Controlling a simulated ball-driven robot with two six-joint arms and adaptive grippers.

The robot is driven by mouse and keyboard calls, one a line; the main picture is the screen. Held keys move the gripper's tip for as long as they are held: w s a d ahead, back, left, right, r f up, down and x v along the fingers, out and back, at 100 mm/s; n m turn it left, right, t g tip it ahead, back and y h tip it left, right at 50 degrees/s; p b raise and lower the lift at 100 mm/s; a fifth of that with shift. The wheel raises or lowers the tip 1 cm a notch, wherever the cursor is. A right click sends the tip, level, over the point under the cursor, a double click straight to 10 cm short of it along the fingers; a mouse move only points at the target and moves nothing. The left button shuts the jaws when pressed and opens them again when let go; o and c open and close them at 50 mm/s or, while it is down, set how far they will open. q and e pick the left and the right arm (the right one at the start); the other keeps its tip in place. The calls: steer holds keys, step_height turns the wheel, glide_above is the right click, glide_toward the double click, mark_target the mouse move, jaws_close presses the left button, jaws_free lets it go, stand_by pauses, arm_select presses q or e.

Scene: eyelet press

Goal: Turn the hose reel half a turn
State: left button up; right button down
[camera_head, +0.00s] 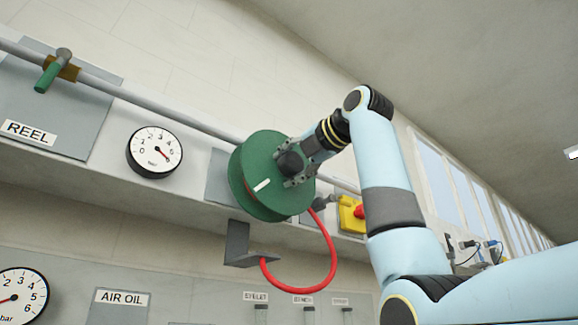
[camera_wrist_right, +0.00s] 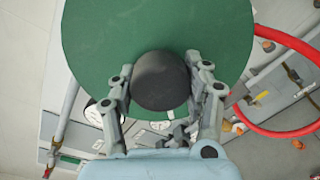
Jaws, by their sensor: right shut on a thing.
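The green hose reel (camera_head: 258,203) is mounted on the wall panel, with a white mark on its face and a dark round hub knob at its centre. It fills the top of the right wrist view (camera_wrist_right: 100,40). My right gripper (camera_head: 293,165) is at the reel's face, its fingers on either side of the dark knob (camera_wrist_right: 160,80), shut on it. A red hose (camera_head: 330,265) hangs in a loop from the reel to a grey bracket (camera_head: 240,245) below. My left gripper is not in view.
A pipe runs along the wall behind the reel. A gauge (camera_head: 154,151) and a REEL-labelled plate (camera_head: 45,115) with a green-handled valve (camera_head: 52,72) are to the left. A yellow box with a red knob (camera_head: 352,213) is close on the right.

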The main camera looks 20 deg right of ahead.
steer(key=n, duration=0.6)
steer(key=shift+w+f, duration=0.1)
steer(key=shift+f, duration=0.25)
steer(key=shift+n, duration=0.4)
steer(key=c, duration=1)
jaws_free()
steer(key=shift+c, duration=0.2)
steer(key=o, duration=0.5)
steer(key=shift+r, duration=0.1)
steer(key=shift+s+d+r, duration=0.1)
steer(key=shift+s, duration=0.1)
steer(key=v, duration=1.1)
steer(key=shift+s, duration=0.4)
